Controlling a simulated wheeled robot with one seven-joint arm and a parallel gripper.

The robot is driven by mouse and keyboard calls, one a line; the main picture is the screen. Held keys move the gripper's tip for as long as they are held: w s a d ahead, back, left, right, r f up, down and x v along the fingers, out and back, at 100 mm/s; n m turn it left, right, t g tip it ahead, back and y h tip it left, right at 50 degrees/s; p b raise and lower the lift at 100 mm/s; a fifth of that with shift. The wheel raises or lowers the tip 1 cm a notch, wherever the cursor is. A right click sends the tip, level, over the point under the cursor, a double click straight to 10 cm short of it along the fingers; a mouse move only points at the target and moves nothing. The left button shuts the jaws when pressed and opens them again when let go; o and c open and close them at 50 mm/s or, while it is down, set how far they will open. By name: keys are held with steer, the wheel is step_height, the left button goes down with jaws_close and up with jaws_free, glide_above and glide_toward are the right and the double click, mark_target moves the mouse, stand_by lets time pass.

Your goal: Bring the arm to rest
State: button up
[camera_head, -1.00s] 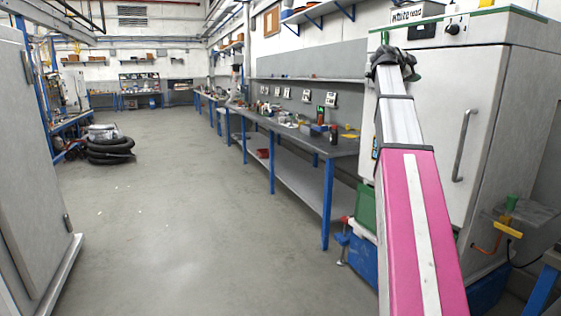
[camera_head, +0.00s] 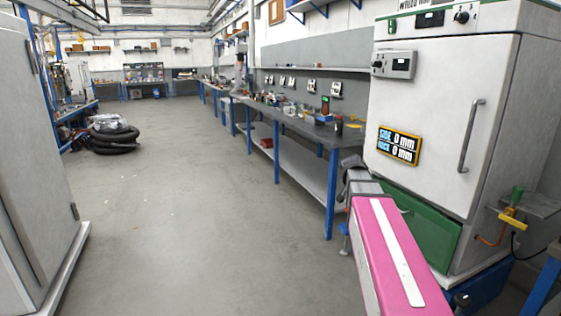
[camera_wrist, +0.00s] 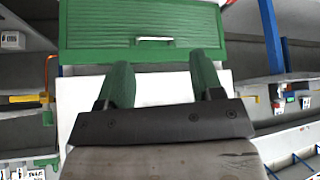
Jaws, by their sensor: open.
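My arm shows in the head view as a pink link with a white stripe, low at the right. It ends in a grey section in front of the white cabinet's (camera_head: 440,110) lower left side. In the wrist view my gripper (camera_wrist: 161,63) has two green fingers standing well apart with nothing between them. Beyond the fingers is a green panel (camera_wrist: 100,22) with a pale handle. In the head view the fingers themselves cannot be made out.
A long workbench (camera_head: 310,128) with blue legs runs along the right wall. A grey cabinet (camera_head: 35,170) stands at the left. Black hose coils (camera_head: 113,140) lie beyond it. The middle floor is clear.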

steer(key=s+a+f+n+g+y, duration=0.2)
steer(key=s+a+f+n, duration=0.2)
steer(key=s+a+f, duration=0.3)
steer(key=s+a+f+n+g+y, duration=0.2)
steer(key=s+a+f+n, duration=0.3)
steer(key=s+f, duration=0.9)
step_height(320, 180, down, 2)
steer(key=shift+a+f+g+y, duration=0.15)
steer(key=shift+a+g+y, duration=0.25)
steer(key=shift+a, duration=0.5)
